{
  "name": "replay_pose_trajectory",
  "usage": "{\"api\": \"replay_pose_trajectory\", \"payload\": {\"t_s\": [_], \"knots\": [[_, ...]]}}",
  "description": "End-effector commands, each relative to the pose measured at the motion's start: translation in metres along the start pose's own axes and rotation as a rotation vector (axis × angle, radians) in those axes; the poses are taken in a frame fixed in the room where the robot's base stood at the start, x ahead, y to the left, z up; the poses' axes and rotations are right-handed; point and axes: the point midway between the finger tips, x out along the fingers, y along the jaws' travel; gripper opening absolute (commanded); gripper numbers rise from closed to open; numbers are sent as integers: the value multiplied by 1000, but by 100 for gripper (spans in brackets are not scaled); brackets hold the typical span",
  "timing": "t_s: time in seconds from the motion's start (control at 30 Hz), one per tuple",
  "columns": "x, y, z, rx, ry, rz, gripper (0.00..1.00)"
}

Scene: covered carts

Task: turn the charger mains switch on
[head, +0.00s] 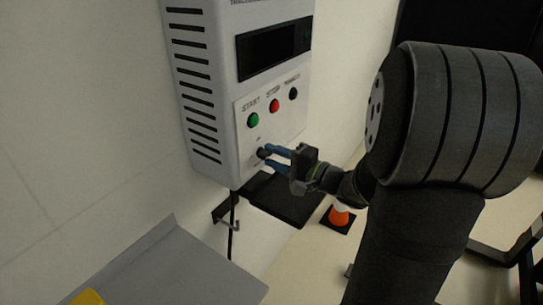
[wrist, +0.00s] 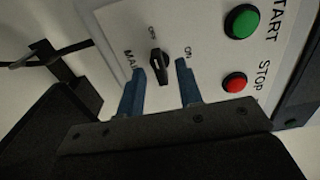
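The charger (head: 215,95) is a pale grey wall box with a side vent and a front panel. Its mains switch, a black rotary knob (wrist: 160,66), sits low on the panel between MAINS, OFF and ON labels. The knob's long grip lies nearly upright in the wrist view, its upper end toward OFF. In the head view the knob (head: 261,152) is partly hidden by my gripper. My gripper (wrist: 161,72) is open, with one blue finger on each side of the knob and a gap visible on both sides. Its fingertips (head: 267,157) are close to the panel; contact cannot be told.
A green START button (head: 253,120), a red STOP button (head: 274,105) and a black button (head: 293,94) are above the knob. A dark screen (head: 272,48) is higher up. A bracket (head: 228,211) with a cable is below.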

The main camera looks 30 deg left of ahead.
Motion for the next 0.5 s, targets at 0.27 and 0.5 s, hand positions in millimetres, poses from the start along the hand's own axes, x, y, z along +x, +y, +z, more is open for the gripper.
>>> {"api": "replay_pose_trajectory", "payload": {"t_s": [0.27, 0.5], "knots": [[12, 0, 0, 0, 0, -1, 33], [12, 0, 0, 0, 0, 0, 25]]}}
